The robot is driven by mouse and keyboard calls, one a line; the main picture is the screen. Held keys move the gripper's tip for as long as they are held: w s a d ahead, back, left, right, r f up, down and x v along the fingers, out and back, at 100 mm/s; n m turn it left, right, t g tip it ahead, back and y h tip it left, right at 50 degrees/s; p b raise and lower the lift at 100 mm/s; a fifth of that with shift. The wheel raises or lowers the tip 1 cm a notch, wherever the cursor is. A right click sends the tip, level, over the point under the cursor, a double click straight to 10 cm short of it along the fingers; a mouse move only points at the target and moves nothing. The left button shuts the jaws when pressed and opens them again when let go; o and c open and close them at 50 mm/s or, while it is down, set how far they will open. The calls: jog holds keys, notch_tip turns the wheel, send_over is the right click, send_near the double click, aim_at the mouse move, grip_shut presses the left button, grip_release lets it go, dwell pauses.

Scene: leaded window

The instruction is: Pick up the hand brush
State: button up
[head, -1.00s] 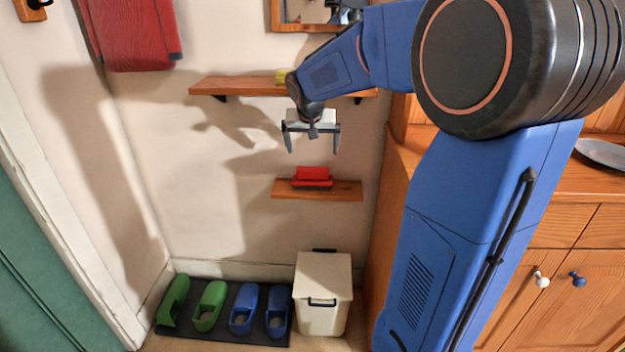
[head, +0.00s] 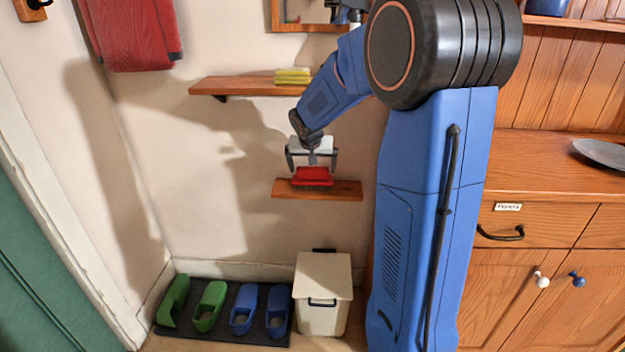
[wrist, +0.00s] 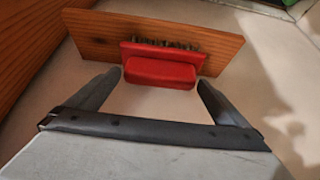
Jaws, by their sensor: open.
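The red hand brush (head: 312,176) lies on the lower wooden shelf (head: 345,190) on the wall. In the wrist view the brush (wrist: 160,73) shows its red body towards me, with dark bristles behind it along the shelf (wrist: 90,30). My gripper (head: 312,166) is open and empty, just above and in front of the brush in the head view. In the wrist view its two fingers (wrist: 155,95) are spread, one to each side of the brush and short of it. No contact shows.
An upper shelf (head: 225,86) holds yellow sponge-like items (head: 292,76). Below stand a cream bin (head: 323,280) and a dark mat (head: 220,333) with green and blue clogs. A wooden cabinet (head: 540,262) stands at the right. The wall left of the lower shelf is clear.

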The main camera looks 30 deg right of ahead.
jog(key=shift+w+d+f, duration=0.1)
jog(key=shift+w+f, duration=0.05)
jog(key=shift+f, duration=0.15)
jog(key=c, duration=1.2)
jog(key=shift+r, duration=0.2)
